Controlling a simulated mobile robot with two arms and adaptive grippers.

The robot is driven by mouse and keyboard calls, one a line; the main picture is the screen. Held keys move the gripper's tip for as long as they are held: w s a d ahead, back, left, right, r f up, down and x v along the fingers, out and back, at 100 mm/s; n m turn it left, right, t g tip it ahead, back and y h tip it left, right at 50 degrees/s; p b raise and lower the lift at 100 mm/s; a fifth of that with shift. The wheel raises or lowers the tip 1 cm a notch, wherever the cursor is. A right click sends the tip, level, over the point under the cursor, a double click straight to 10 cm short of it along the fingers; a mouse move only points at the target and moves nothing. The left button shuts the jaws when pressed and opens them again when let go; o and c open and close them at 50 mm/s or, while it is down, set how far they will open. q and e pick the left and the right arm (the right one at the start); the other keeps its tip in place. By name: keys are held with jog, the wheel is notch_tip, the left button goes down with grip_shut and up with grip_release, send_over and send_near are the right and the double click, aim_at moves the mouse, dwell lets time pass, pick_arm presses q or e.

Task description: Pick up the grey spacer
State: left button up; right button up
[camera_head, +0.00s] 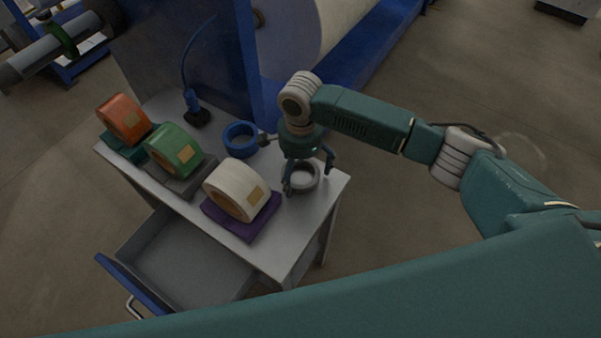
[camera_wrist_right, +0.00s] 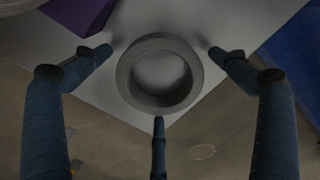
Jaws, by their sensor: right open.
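The grey spacer (camera_head: 304,175) is a short ring lying flat on the right end of the table top in the head view. My right gripper (camera_head: 308,178) is right above it, pointing down, with its fingers around the ring. In the right wrist view the spacer (camera_wrist_right: 159,73) lies between the spread fingers of my right gripper (camera_wrist_right: 160,85), which is open and empty. The fingers appear apart from the ring; their exact height over it is hard to tell. My left gripper does not show.
The table (camera_head: 311,213) also holds a blue ring (camera_head: 240,139), a white roll (camera_head: 229,189) on a purple block (camera_head: 239,223), a green roll (camera_head: 166,150), an orange roll (camera_head: 117,117) and a black-based lamp (camera_head: 197,115). An open drawer (camera_head: 187,262) juts out in front. A blue machine stands behind.

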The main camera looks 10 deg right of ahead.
jog(key=c, duration=1.3)
jog(key=shift+r, duration=0.1)
notch_tip(320, 180, up, 20)
jog(key=shift+b, duration=0.3)
